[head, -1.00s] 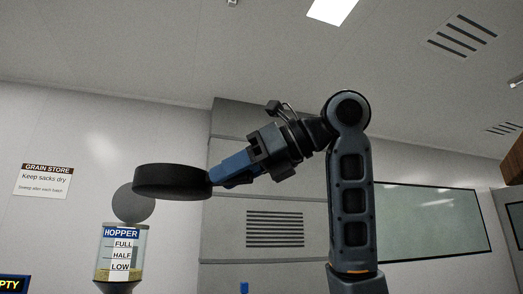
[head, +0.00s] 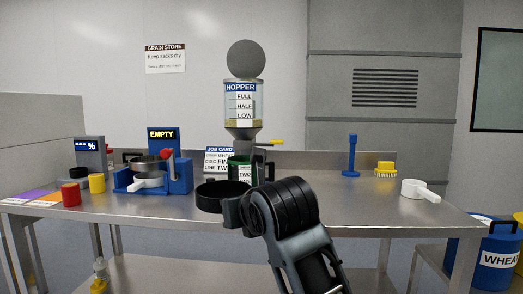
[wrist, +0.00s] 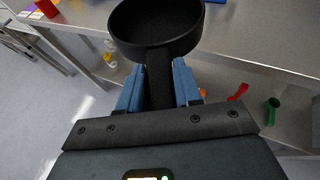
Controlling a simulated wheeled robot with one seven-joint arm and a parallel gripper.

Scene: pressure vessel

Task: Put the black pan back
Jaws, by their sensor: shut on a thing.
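The black pan (head: 208,199) is held out in front of my arm, near the front edge of the bench in the head view. In the wrist view the pan (wrist: 150,40) is upright and looks empty, its handle pointing back towards me. The blue fingers of my gripper (wrist: 158,88) are shut on that handle. In the head view my dark wrist hides most of the gripper and the handle.
A blue WHEAT bin (head: 493,240) stands at right. The bench's right middle is clear.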

